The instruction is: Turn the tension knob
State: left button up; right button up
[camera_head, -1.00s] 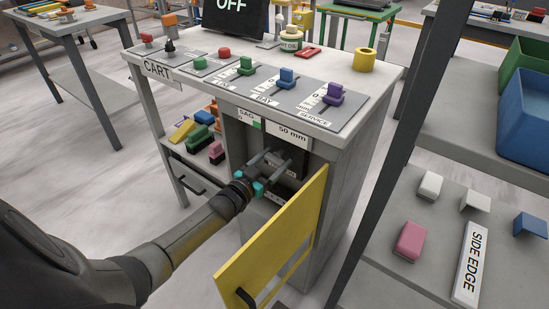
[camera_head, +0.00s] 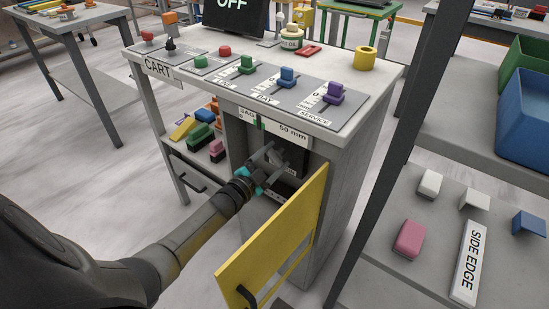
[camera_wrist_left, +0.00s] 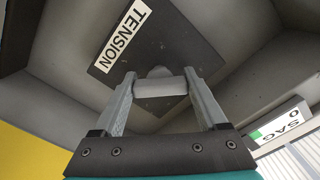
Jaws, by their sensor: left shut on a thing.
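The tension knob (camera_wrist_left: 160,88) is a pale grey bar on a dark plate (camera_wrist_left: 150,50) labelled TENSION, inside the open cabinet under the cart top. In the left wrist view my left gripper (camera_wrist_left: 161,86) has its two grey fingers on either end of the knob, shut on it. In the head view my left gripper (camera_head: 269,158) reaches into the cabinet opening, and its fingers partly hide the knob and plate. A SAG scale (camera_head: 275,128) with a green mark and 50 mm is on the front edge above; its 0 end also shows in the wrist view (camera_wrist_left: 282,125).
The yellow cabinet door (camera_head: 275,245) hangs open just right of and below my left arm. Colored sliders (camera_head: 287,78) line the cart top (camera_head: 385,85). Colored blocks (camera_head: 202,130) sit on the shelf left of the opening. A dark post (camera_head: 400,140) stands at the right.

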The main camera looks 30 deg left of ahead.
dwell(0.4)
pick_arm(q)
jog(key=o, duration=1.3)
pick_arm(e)
jog(key=shift+w+r, duration=0.1)
jog(key=shift+w, duration=0.05)
pick_arm(q)
jog(key=shift+s, duration=0.2)
jog(key=s+p, duration=0.2)
jog(key=s, duration=0.3)
jog(key=shift+s+a, duration=0.2)
jog(key=p, duration=0.3)
send_near(272, 160)
jog(key=shift+s+a+f, duration=0.1)
jog(key=shift+s+a, duration=0.05)
jog(key=shift+s, duration=0.85)
jog(key=shift+s+a, duration=0.1)
jog(key=shift+s, duration=0.9)
pick_arm(e)
jog(key=s+d+f, duration=0.4)
jog(key=s+f, duration=0.2)
jog(key=f, duration=0.1)
jog(key=shift+d+f, duration=0.35)
jog(key=shift+f, duration=0.05)
